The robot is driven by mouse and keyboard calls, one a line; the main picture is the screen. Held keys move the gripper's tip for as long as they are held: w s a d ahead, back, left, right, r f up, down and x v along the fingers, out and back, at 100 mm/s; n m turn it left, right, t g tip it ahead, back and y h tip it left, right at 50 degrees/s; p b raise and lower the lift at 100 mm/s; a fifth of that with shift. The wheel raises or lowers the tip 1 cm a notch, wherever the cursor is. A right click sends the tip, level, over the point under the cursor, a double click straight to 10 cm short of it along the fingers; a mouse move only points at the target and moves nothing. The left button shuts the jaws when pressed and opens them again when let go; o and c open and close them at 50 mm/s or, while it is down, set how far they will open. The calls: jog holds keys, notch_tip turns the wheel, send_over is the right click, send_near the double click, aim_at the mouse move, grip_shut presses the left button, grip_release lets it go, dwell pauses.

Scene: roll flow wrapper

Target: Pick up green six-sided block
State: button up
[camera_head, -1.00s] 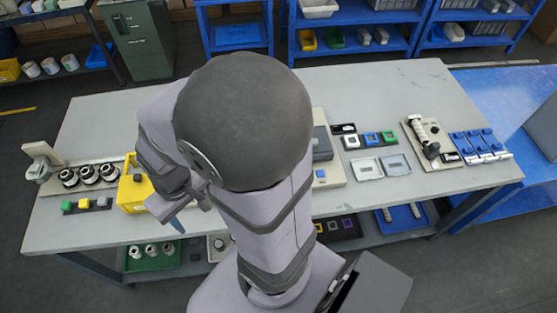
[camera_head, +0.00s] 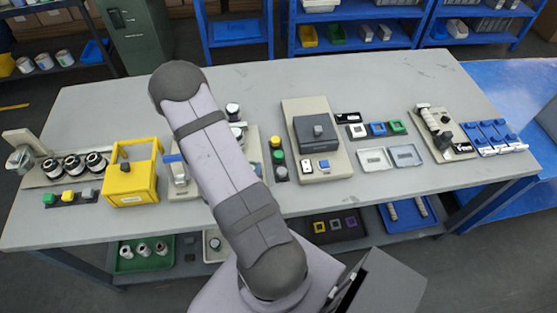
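A small green block (camera_head: 49,199) sits at the left end of a dark strip at the table's front left, beside a yellow block (camera_head: 68,196) and a grey block (camera_head: 86,193). Another green piece (camera_head: 278,157) sits mid-table on a dark strip, between a yellow piece (camera_head: 275,142) and a grey piece (camera_head: 281,172). These mid-table pieces look rounder. Both green pieces are too small for me to count their sides. My gripper cannot be made out; my raised arm crosses the view and hides part of the table behind it.
A yellow box with a handle (camera_head: 131,188) stands right of the left strip. A beige machine with a dark block (camera_head: 316,133) stands right of the mid-table strip. Small trays (camera_head: 390,157) lie farther right. The table's back (camera_head: 330,85) is clear.

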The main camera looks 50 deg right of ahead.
aim_at(279, 154)
jog(key=s+d+h, duration=0.1)
jog(key=s, duration=0.1)
jog(key=s+d+m+h, duration=0.1)
jog(key=s+d, duration=0.1)
jog(key=s+d+g+h+b, duration=0.1)
jog(key=s, duration=0.1)
jog(key=shift+s+d+f+m, duration=0.15)
jog(key=shift+s+f+m, duration=0.05)
jog(key=shift+f+m, duration=0.15)
jog(key=shift+b+x, duration=1.1)
jog(key=shift+w+d+p, duration=0.15)
jog(key=shift+d+p, duration=0.4)
jog(key=shift+p+x, duration=0.7)
jog(key=shift+x, duration=1.35)
jog(key=c, duration=1.1)
